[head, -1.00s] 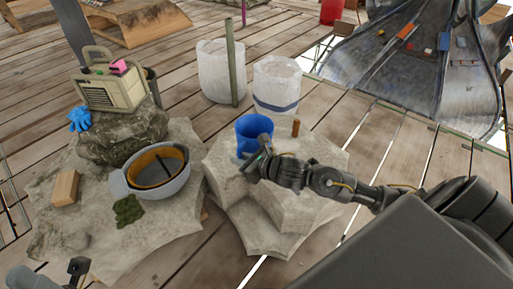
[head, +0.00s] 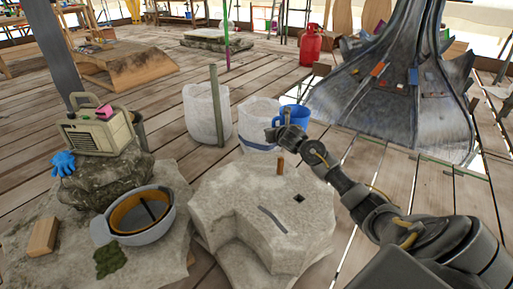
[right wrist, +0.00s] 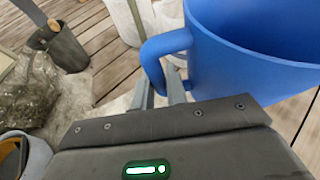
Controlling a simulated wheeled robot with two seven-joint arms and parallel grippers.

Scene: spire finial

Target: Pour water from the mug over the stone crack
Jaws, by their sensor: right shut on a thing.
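The blue mug (head: 297,116) is in my right gripper (head: 284,124), which is shut on its handle. It is upright or nearly so, up and beyond the pale stone block (head: 232,196). In the right wrist view the mug (right wrist: 255,65) fills the upper right, its handle between the fingers (right wrist: 163,88). I cannot see whether water is in it. The block's top has a dark narrow line (head: 272,219), which looks like the crack, and a small dark square hole (head: 299,198). My left gripper is not in view.
A small brown peg (head: 280,166) stands at the block's far edge. White wrapped buckets (head: 207,115) stand behind. At left are a grey bowl-like helmet (head: 152,232), a wooden block (head: 43,236), moss (head: 110,260) and a beige radio-like box (head: 97,132).

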